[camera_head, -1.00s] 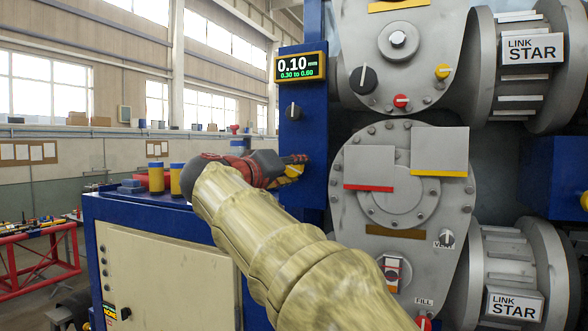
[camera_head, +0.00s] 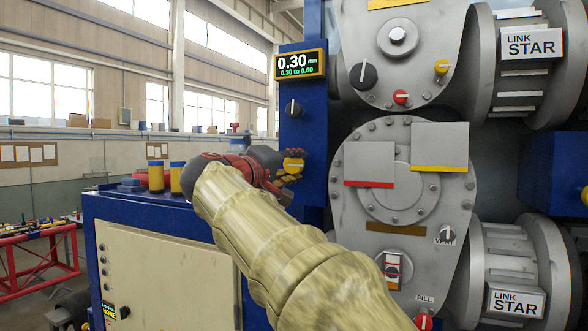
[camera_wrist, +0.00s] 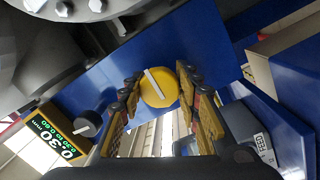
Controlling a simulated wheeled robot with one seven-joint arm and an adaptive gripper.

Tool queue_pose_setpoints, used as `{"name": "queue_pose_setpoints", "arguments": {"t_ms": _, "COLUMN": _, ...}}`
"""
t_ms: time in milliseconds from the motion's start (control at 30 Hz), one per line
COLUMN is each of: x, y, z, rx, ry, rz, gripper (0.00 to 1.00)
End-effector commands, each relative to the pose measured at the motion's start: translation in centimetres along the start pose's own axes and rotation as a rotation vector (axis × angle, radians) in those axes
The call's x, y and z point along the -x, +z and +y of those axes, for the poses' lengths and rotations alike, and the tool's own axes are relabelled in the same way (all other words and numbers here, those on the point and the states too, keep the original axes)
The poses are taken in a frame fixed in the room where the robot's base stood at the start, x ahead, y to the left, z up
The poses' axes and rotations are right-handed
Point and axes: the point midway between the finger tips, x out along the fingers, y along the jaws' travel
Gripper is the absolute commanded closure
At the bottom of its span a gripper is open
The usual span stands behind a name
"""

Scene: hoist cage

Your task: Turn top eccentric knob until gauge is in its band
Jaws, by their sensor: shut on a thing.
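My gripper (camera_head: 288,165) is at the blue post, with its fingers on both sides of a round yellow knob (camera_head: 297,165). In the wrist view, my gripper (camera_wrist: 160,86) is shut on this yellow knob (camera_wrist: 155,92), and its white pointer line slants from upper left to lower right. Any label by the knob is hidden or unreadable. The gauge (camera_head: 300,65) above reads 0.30 mm, with a band of 0.30 to 0.60 in green, so it stands at the band's lower edge. It also shows tilted in the wrist view (camera_wrist: 52,137).
A black knob (camera_head: 293,108) sits on the blue post (camera_head: 314,140) between gauge and yellow knob. The grey machine housing (camera_head: 405,130) with hanging plates stands close on the right. A blue-topped cabinet (camera_head: 165,255) with yellow-and-blue cans (camera_head: 177,178) is below left.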

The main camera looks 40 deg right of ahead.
Motion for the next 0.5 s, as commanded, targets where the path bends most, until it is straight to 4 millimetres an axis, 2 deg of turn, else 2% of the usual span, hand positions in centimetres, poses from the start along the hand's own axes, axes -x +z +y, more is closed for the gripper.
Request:
{"name": "queue_pose_setpoints", "arguments": {"t_ms": 200, "x": -0.01, "y": -0.01, "z": -0.01, "rx": 0.133, "ry": 0.008, "rz": 0.010, "gripper": 0.92}}
{"name": "queue_pose_setpoints", "arguments": {"t_ms": 500, "x": 0.00, "y": -0.06, "z": 0.05, "rx": 0.230, "ry": 0.014, "rz": 0.017, "gripper": 0.92}}
